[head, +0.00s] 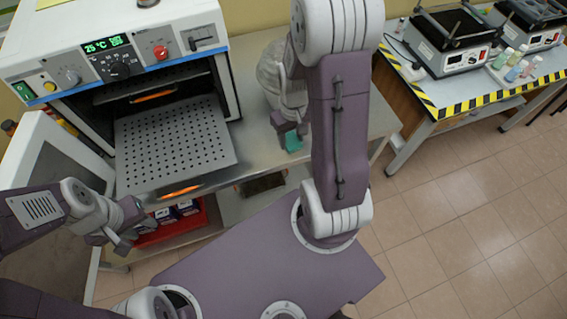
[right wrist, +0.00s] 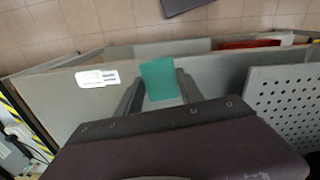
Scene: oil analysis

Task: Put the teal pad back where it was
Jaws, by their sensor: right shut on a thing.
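The teal pad (head: 293,142) is a small flat piece held at the tip of my right gripper (head: 289,131), over the grey bench right of the oven. In the right wrist view the pad (right wrist: 160,80) sits between the two dark fingers of the right gripper (right wrist: 161,90), which are shut on it. The bench top shows around it; I cannot tell whether the pad touches the bench. My left gripper (head: 130,228) is empty, with its fingers apart, in front of the oven near the red bin.
The oven (head: 120,62) is open, with a perforated shelf (head: 172,140) pulled out; the shelf also shows in the right wrist view (right wrist: 285,105). A red bin (head: 175,232) is below. A white tag-like piece (right wrist: 97,78) lies on the bench. A striped-edge table (head: 440,105) holds instruments at right.

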